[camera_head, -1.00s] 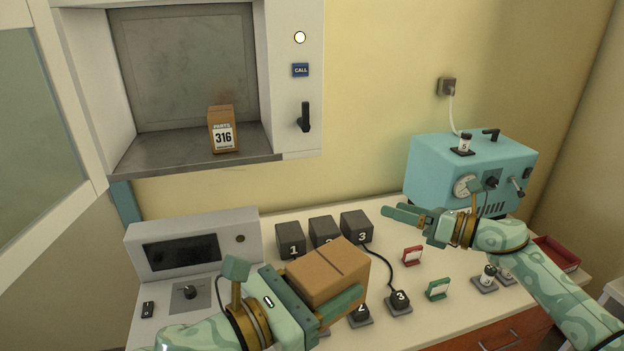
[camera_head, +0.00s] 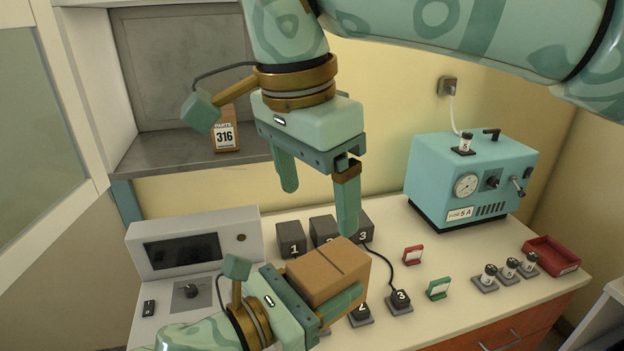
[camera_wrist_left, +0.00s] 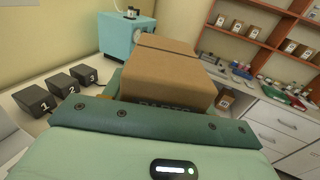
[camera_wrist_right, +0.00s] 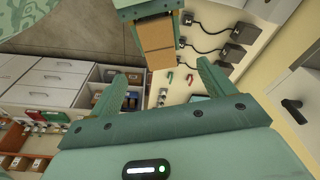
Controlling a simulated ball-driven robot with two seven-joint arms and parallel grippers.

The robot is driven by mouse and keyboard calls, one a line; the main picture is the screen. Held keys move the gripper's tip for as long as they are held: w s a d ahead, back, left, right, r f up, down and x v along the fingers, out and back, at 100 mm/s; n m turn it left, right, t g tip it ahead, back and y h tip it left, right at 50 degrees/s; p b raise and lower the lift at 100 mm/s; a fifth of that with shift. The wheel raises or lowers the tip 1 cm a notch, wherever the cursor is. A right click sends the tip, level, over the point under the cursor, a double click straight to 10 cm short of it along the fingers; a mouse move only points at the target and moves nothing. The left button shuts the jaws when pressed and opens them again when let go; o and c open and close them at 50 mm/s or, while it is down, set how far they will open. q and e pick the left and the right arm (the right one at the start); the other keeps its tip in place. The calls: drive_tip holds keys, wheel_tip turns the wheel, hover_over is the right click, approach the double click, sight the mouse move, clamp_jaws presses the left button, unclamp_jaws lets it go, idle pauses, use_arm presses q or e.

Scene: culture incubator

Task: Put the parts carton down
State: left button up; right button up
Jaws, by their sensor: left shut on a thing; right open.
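My right gripper (camera_head: 318,205) is open and empty, pointing down above and behind the carton. Its fingers also show in the right wrist view (camera_wrist_right: 168,78). Another carton marked PARTS 316 (camera_head: 225,132) stands in the wall hatch, partly hidden by my right gripper.
Dark blocks numbered 1 to 3 (camera_head: 291,240) stand behind the carton. A grey console (camera_head: 195,247) is at the left, a teal incubator (camera_head: 470,180) at the right. Red (camera_head: 413,254) and green (camera_head: 438,288) stands, small vials (camera_head: 487,278) and a red tray (camera_head: 553,255) occupy the bench's right part.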

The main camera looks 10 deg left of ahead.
sight(325, 261)
drive_tip(key=f, duration=0.3)
drive_tip(key=w+f, duration=0.1)
drive_tip(key=f, duration=0.3)
drive_tip(key=d+f, duration=0.1)
drive_tip(key=f, duration=0.3)
drive_tip(key=shift+w, duration=0.2)
drive_tip(key=c, duration=1.2)
use_arm(q)
drive_tip(key=o, duration=1.2)
